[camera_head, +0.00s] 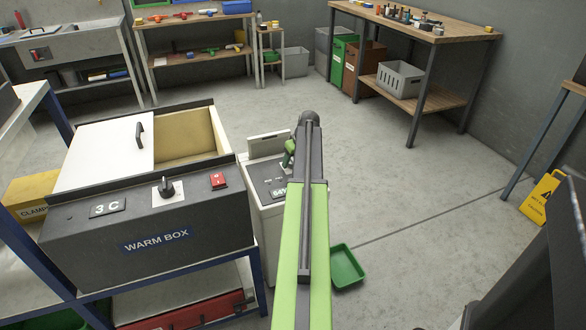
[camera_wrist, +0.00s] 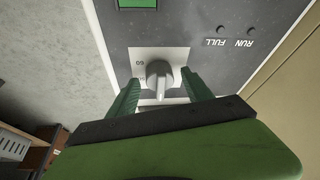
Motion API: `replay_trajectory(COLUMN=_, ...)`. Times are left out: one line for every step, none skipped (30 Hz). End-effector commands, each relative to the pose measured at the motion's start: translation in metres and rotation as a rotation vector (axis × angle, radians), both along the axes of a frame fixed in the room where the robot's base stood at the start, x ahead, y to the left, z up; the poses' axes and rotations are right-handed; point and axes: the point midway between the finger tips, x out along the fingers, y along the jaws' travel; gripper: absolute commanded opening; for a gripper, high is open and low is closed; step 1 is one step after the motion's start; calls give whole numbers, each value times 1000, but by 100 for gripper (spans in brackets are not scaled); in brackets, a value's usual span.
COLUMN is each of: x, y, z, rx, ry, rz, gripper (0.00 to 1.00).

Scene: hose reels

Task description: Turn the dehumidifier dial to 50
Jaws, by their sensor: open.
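The dehumidifier is a pale box with a dark grey top panel (camera_head: 266,178), standing right of the warm box in the head view. Its dial (camera_wrist: 159,79) is a grey knob on a white square plate (camera_wrist: 178,54) in the wrist view. The knob's narrow grip points toward the bottom of that picture. A small marking shows at the plate's left side; other scale marks are hidden or unreadable. My gripper (camera_wrist: 160,78) is open, with one green finger on each side of the dial; contact cannot be told. In the head view my arm hides the dial.
The warm box (camera_head: 155,240) on a blue-framed bench stands close at left, with its own black knob (camera_head: 166,188) and red switch (camera_head: 218,181). A green tray (camera_head: 345,267) lies on the floor to the right. Open floor lies beyond. RUN and FULL lamps (camera_wrist: 235,30) show on the panel.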

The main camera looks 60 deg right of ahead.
Motion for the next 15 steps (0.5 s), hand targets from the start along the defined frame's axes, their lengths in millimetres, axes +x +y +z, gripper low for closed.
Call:
replay_trajectory(x=0, y=0, z=0, rx=0, ry=0, rz=0, gripper=59)
replay_trajectory(x=0, y=0, z=0, rx=0, ry=0, rz=0, gripper=59)
replay_trajectory(x=0, y=0, z=1, rx=0, ry=0, rz=0, gripper=59)
replay_trajectory(x=0, y=0, z=1, rx=0, ry=0, rz=0, gripper=59)
replay_trajectory(x=0, y=0, z=1, rx=0, ry=0, rz=0, gripper=59)
replay_trajectory(x=0, y=0, z=1, rx=0, ry=0, rz=0, gripper=57)
replay_trajectory(x=0, y=0, z=1, rx=0, ry=0, rz=0, gripper=54)
replay_trajectory(x=0, y=0, z=1, rx=0, ry=0, rz=0, gripper=50)
replay_trajectory(x=0, y=0, z=1, rx=0, ry=0, rz=0, gripper=44)
replay_trajectory(x=0, y=0, z=1, rx=0, ry=0, rz=-1, gripper=40)
replay_trajectory(x=0, y=0, z=1, rx=0, ry=0, rz=-1, gripper=36)
replay_trajectory(x=0, y=0, z=1, rx=0, ry=0, rz=-1, gripper=31)
replay_trajectory(x=0, y=0, z=1, rx=0, ry=0, rz=-1, gripper=27)
replay_trajectory(x=0, y=0, z=1, rx=0, ry=0, rz=-1, gripper=23)
replay_trajectory(x=0, y=0, z=1, rx=0, ry=0, rz=-1, gripper=18)
